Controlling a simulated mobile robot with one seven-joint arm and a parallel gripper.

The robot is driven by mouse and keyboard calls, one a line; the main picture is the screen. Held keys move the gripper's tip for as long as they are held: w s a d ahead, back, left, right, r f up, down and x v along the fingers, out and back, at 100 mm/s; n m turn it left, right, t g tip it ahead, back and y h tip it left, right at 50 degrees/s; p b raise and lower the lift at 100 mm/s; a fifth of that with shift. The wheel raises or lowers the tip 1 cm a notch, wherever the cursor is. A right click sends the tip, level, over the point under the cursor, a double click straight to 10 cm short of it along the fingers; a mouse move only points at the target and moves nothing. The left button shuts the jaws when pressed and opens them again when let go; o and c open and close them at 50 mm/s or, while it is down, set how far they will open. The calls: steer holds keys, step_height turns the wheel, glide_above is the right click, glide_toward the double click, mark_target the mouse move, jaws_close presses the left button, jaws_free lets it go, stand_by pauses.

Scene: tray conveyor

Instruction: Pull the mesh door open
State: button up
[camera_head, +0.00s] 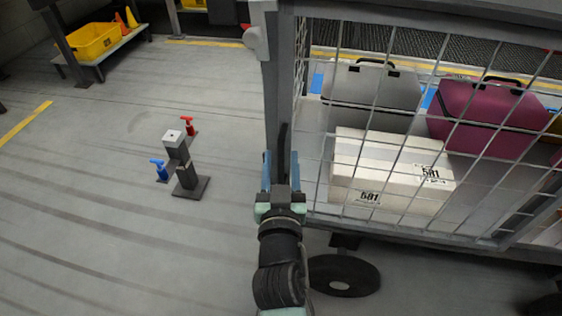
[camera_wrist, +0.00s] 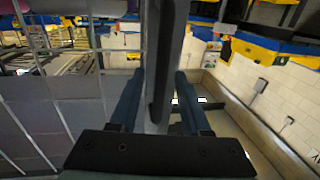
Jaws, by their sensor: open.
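The mesh door (camera_head: 390,130) is a grey frame with wire mesh on the front of a cart. It looks closed. A dark upright handle (camera_head: 283,145) stands on its left post. My gripper (camera_head: 280,166) is at the handle, its blue fingers open on either side of it. In the wrist view my gripper (camera_wrist: 157,92) also shows open, with the dark handle bar (camera_wrist: 168,50) and the grey door edge between its fingers. I cannot tell whether a finger touches the handle. The mesh (camera_wrist: 55,100) lies to the left there.
Behind the mesh are a white box (camera_head: 385,178), a grey suitcase (camera_head: 370,95) and a magenta suitcase (camera_head: 485,118). A cart wheel (camera_head: 345,275) sits below. A dark post stand (camera_head: 186,170) with red and blue bottles is on the left floor. Floor between it and the cart is clear.

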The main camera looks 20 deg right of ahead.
jaws_close()
stand_by(1.4)
